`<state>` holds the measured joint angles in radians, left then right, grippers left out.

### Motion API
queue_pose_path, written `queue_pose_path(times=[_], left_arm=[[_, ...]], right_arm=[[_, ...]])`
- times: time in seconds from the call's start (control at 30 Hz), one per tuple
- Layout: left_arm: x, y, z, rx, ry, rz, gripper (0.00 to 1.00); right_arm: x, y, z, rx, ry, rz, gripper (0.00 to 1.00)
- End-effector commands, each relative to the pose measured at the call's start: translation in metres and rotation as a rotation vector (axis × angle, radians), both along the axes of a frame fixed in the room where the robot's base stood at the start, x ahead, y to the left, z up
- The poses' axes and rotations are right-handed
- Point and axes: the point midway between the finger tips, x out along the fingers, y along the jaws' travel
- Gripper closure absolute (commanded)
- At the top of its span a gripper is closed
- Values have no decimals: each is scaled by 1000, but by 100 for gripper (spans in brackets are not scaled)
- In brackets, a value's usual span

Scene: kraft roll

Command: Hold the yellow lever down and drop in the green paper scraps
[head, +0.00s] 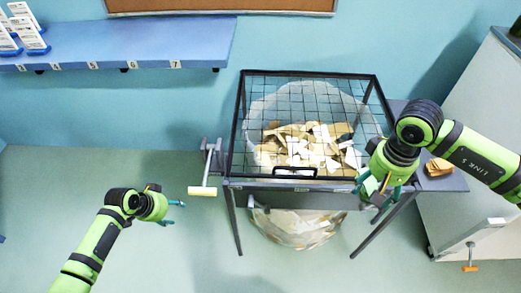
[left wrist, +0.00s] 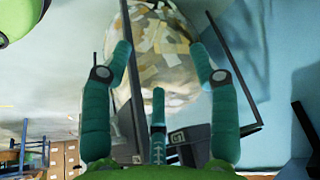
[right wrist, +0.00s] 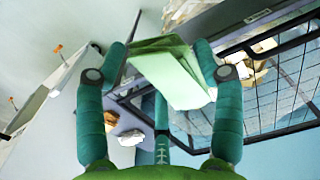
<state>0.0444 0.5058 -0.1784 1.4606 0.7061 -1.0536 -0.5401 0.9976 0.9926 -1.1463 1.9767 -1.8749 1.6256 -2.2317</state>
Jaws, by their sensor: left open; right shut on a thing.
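The yellow lever (head: 202,191) is a pale yellow bar on a grey arm at the left side of the black wire-mesh bin (head: 236,130). My left gripper (head: 182,213) is open and empty, left of and below the lever in the head view, apart from it. Its spread fingers show in the left wrist view (left wrist: 162,62); I cannot make out the lever there. My right gripper (head: 372,192) is at the bin's front right corner. In the right wrist view it is shut on the green paper scraps (right wrist: 175,75), a folded pale green stack.
The mesh lid (head: 310,100) lies over a clear bag with brown and white scraps (head: 305,147). Brown scraps (head: 438,167) lie on a side shelf at the right. A grey cabinet (head: 470,120) stands beyond. A blue numbered shelf (head: 130,42) is on the wall. The left floor is clear.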

Motion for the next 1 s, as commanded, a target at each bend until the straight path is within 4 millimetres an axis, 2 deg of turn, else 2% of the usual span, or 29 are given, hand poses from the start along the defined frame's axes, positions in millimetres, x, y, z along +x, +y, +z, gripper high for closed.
queue_pose_path(times=[0.03,0.1,0.2,0.3,0.4,0.5,0.6,0.73,0.87,1.0], left_arm=[[14,-3,31,-4,-32,-66,40],[23,-12,71,-12,-60,-172,40],[27,-26,128,-8,-98,-347,40],[18,-40,179,12,-129,-535,40],[1,-50,219,44,-147,-711,40],[-16,-56,245,77,-151,-853,40],[-29,-59,260,102,-149,-946,40],[-36,-62,262,111,-146,-993,40],[-34,-69,249,108,-146,-998,40],[-30,-79,225,106,-145,-994,40]], right_arm=[[0,0,0,0,0,0,64],[0,0,0,0,0,0,64],[0,0,0,0,0,0,64],[0,0,0,0,0,0,64],[0,0,0,0,0,0,64],[0,0,0,0,0,0,64],[0,0,0,0,0,0,64],[0,0,0,0,0,0,64],[0,0,0,0,0,0,64],[0,0,0,0,0,0,64]])
